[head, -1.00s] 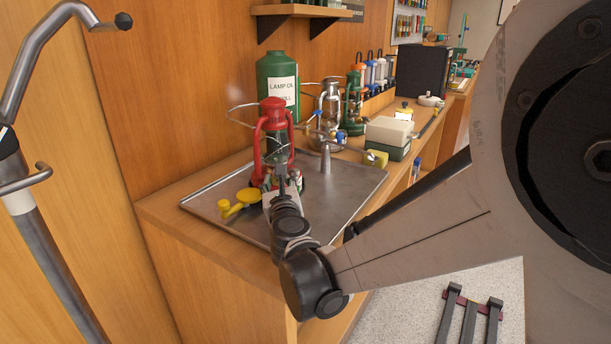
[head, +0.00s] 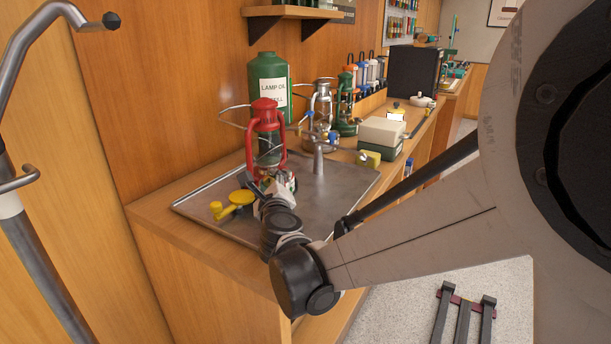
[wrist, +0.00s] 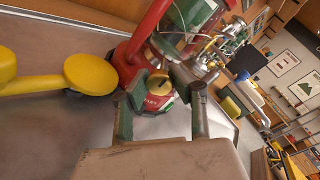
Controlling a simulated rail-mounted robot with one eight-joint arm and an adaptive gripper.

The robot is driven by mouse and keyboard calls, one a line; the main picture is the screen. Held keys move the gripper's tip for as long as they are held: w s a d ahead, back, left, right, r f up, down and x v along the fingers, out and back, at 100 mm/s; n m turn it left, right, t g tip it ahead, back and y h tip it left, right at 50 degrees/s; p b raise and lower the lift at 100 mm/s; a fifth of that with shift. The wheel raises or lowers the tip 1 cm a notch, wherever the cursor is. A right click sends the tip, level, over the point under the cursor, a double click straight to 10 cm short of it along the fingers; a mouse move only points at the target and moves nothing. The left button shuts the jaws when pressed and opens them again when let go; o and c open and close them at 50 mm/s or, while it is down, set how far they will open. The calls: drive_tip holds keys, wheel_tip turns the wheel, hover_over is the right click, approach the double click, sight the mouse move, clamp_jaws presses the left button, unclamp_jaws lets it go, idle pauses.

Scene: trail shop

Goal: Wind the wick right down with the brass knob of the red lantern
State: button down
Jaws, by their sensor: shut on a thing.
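The red lantern (head: 265,135) stands upright on a metal tray (head: 340,190) on the wooden counter. In the wrist view its red frame (wrist: 152,25) rises at the top. The brass knob (wrist: 157,83) sticks out from the lantern's lower body toward the camera. My gripper (wrist: 155,90) has its two dark fingers closed around the knob, one on each side. In the head view my gripper (head: 268,184) is at the front of the lantern's base, and my wrist hides the knob. The wick itself cannot be made out.
A yellow piece (head: 233,205) lies on the tray left of my gripper and is close by in the wrist view. A grey post (head: 318,155) stands on the tray to the right. A green lamp oil container (head: 270,75) and other lanterns (head: 345,103) stand behind.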

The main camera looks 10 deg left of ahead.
sight(269, 176)
idle(0.4)
drive_tip(key=c, duration=1.4)
unclamp_jaws()
drive_tip(key=shift+c, duration=0.2)
drive_tip(key=shift+r, duration=0.1)
wheel_tip(269, 176, up, 10)
drive_tip(key=shift+f, duration=0.1)
